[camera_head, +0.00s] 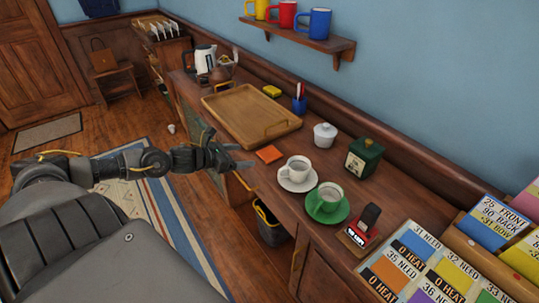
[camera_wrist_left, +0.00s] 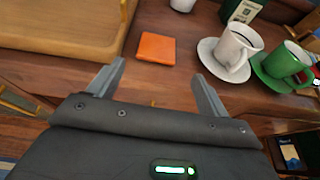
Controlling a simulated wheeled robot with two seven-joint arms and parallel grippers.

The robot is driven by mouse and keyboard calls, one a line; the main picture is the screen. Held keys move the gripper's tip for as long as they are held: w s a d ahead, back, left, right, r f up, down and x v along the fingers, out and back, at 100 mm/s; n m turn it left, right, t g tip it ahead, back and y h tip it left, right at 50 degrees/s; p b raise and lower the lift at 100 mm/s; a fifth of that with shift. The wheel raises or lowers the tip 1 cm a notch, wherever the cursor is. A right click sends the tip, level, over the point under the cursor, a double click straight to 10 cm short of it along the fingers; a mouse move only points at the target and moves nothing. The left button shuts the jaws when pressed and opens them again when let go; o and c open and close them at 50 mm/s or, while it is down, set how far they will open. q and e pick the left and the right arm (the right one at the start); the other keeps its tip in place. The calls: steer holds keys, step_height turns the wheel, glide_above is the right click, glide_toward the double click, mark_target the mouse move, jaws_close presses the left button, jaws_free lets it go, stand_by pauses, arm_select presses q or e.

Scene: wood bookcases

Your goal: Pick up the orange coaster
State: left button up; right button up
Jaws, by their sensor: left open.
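The orange coaster (camera_head: 269,154) is a flat square lying on the wooden counter, between the wooden tray and the white cup. In the left wrist view the coaster (camera_wrist_left: 156,48) lies flat beyond the fingertips, centred between the two fingers. My left gripper (camera_head: 240,156) is at the counter's front edge, to the left of the coaster in the head view and apart from it. The left gripper (camera_wrist_left: 160,82) is open, with nothing between its fingers. My right gripper is in neither view.
The wooden tray (camera_head: 208,104) lies behind and left of the coaster. A white cup (camera_head: 296,170) on a saucer and a green cup (camera_head: 327,197) on a green saucer stand to the right. A white lidded pot (camera_head: 324,135) and a green tin (camera_head: 364,158) stand farther back.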

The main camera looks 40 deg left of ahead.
mark_target(269, 153)
arm_select(q)
steer(key=shift+x, duration=2.85)
steer(key=shift+p+x, duration=1.1)
steer(key=shift+x, duration=1.2)
steer(key=shift+w+f, duration=0.2)
steer(key=shift+f, duration=0.2)
steer(key=shift+c, duration=0.5)
steer(key=shift+a, duration=0.1)
steer(key=c, duration=0.7)
